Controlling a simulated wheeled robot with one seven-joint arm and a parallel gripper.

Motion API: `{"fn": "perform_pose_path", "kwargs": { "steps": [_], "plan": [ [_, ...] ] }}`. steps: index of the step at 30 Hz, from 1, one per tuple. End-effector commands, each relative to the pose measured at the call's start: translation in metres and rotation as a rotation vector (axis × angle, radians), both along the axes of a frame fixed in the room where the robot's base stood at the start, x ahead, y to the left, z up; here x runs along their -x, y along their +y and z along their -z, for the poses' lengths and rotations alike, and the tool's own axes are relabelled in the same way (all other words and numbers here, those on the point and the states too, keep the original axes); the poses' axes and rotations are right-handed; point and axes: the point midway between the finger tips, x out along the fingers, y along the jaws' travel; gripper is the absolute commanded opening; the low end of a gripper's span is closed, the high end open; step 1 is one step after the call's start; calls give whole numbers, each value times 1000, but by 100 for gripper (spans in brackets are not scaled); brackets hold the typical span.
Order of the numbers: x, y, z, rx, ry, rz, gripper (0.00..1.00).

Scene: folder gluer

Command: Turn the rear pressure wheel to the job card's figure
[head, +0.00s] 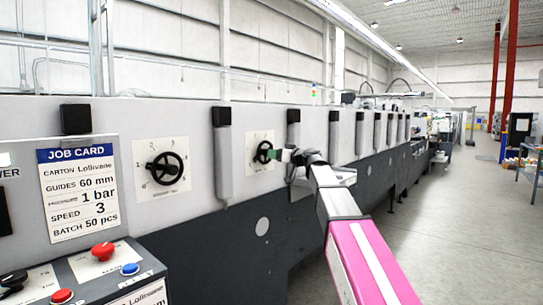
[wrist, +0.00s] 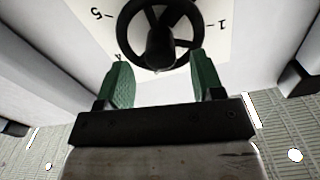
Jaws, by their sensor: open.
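The job card (head: 78,190) at the left reads pressure 1 bar. Two black handwheels sit on white dial plates on the machine's side. My gripper (head: 279,155) is at the farther wheel (head: 263,152). In the wrist view this wheel (wrist: 160,45) has spokes and a dark hub, and its plate (wrist: 100,14) shows upside-down figures, among them 5, 4 and 1. My gripper's green fingers (wrist: 158,75) are open, one at each side of the wheel's near part. I cannot tell whether they touch the rim. The wheel's pointer is not clear.
The nearer handwheel (head: 164,168) is to the left. A control panel (head: 110,270) with red and blue buttons stands at the lower left. Upright grey guards (head: 223,160) flank the wheels. The floor (head: 450,230) to the right is clear, with a rack (head: 531,175) beyond.

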Motion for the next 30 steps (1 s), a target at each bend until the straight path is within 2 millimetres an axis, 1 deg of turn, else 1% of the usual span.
{"fn": "perform_pose_path", "kwargs": {
  "steps": [1,3,7,12,18,19,20,21,23,30],
  "plan": [
    [-7,7,-1,0,0,-1,61],
    [-12,13,-1,0,0,0,61],
    [-17,21,0,1,1,0,61],
    [-19,25,0,1,1,1,61],
    [-19,25,0,1,1,1,61],
    [-19,25,0,1,1,1,55],
    [-19,25,0,1,1,1,45],
    [-19,25,0,1,1,1,32],
    [-19,25,0,1,1,1,12],
    [-19,25,0,-4,6,0,12]
  ]
}}
